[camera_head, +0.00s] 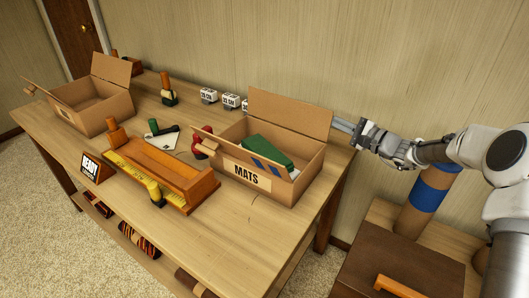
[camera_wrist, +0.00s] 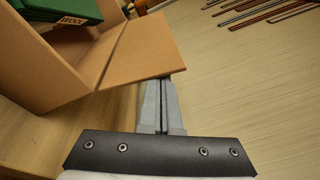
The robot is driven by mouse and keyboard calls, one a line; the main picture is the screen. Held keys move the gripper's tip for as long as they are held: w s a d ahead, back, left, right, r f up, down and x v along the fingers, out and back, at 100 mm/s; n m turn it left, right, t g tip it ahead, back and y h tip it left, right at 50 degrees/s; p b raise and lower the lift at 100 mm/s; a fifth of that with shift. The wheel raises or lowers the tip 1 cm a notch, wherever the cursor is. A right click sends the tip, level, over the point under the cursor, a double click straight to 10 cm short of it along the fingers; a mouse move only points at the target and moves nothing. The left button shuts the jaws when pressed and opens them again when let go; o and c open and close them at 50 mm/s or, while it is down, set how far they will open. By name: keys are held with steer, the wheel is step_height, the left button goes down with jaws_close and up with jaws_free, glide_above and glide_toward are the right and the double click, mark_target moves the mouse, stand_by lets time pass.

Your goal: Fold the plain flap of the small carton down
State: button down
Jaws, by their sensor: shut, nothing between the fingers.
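The carton marked MATS (camera_head: 246,177) stands open at the right end of the table. Its plain brown flap (camera_head: 290,112) stands up along the back side; it also shows in the wrist view (camera_wrist: 145,50). A green item (camera_head: 268,150) lies inside and shows in the wrist view (camera_wrist: 60,10). My gripper (camera_head: 338,125) is shut and empty, just right of the plain flap's right end. In the wrist view its fingers (camera_wrist: 160,85) are at the flap's edge; I cannot tell whether they touch.
Another open carton (camera_head: 95,112) stands at the table's far left. A wooden tool with a yellow scale (camera_head: 160,170), a READY sign (camera_head: 90,167) and a red object (camera_head: 202,142) lie nearer. Several white blocks (camera_head: 230,101) line the back. A brown box (camera_head: 400,265) stands at lower right.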

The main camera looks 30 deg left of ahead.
mark_target(322, 148)
steer(key=shift+s+a+r+b, duration=0.15)
steer(key=shift+s+b, duration=0.15)
steer(key=shift+s, duration=0.5)
steer(key=shift+s+a+r+b, duration=0.1)
steer(key=shift+s+b, duration=0.2)
steer(key=shift+s, duration=0.5)
steer(key=shift+s+a+f+b, duration=0.1)
steer(key=shift+s+f+b, duration=0.2)
steer(key=shift+s+b, duration=0.25)
steer(key=shift+s+a+f+b, duration=0.1)
steer(key=shift+s+f+b, duration=0.2)
steer(key=shift+s+b, duration=0.2)
steer(key=shift+s, duration=0.45)
